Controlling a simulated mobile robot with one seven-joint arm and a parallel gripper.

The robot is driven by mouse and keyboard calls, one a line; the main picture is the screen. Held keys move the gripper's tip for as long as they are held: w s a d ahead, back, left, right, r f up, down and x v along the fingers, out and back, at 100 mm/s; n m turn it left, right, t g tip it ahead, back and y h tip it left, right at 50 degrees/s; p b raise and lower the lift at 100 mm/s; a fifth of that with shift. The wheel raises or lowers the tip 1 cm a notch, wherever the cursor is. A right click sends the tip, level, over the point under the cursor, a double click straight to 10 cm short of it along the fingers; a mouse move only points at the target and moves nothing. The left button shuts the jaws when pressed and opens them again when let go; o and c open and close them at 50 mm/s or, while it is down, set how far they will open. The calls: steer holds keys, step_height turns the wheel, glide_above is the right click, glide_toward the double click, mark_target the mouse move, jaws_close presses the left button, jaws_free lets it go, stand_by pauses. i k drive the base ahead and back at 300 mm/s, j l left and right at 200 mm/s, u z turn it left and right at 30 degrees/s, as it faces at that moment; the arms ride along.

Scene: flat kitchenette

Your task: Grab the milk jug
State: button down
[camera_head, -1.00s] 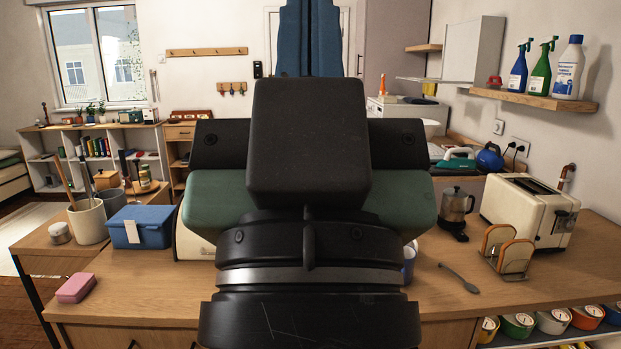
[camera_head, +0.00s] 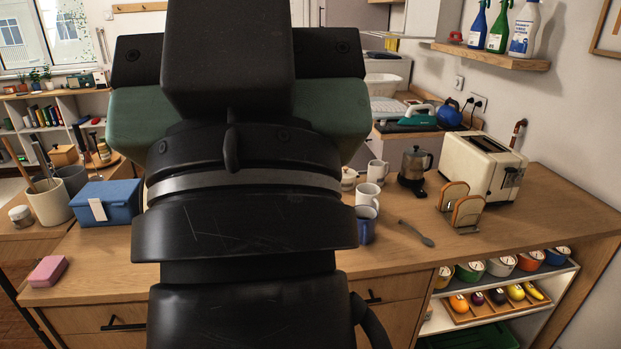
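My gripper (camera_head: 236,110) fills the centre-left of the view, seen from behind as dark housings with green side parts. Its fingertips are hidden, so I cannot see whether it is open or holds anything. Just right of it, on the wooden counter (camera_head: 300,262), stand several small vessels. A white jug-like vessel (camera_head: 377,172) is at the back, a white mug (camera_head: 367,195) in front of it, and a blue mug (camera_head: 366,230) nearest. A pale lidded pot (camera_head: 348,179) is partly hidden by my arm. I cannot tell for certain which is the milk jug.
A metal moka pot (camera_head: 413,168), a toast rack (camera_head: 461,207), a cream toaster (camera_head: 483,167) and a grey spoon (camera_head: 416,233) lie to the right. A blue box (camera_head: 107,203) and a pink sponge (camera_head: 47,271) are left. The right front counter is clear.

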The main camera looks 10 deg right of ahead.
mark_target(375, 175)
steer(key=i+l, duration=0.35)
steer(key=i+l+u, duration=0.15)
steer(key=i+l, duration=0.55)
steer(key=l, duration=0.15)
steer(key=i+l+u, duration=0.15)
steer(key=i+l, duration=0.45)
steer(key=l, duration=0.3)
steer(key=i+l+u, duration=0.15)
steer(key=i+l, duration=0.2)
steer(key=l, duration=0.1)
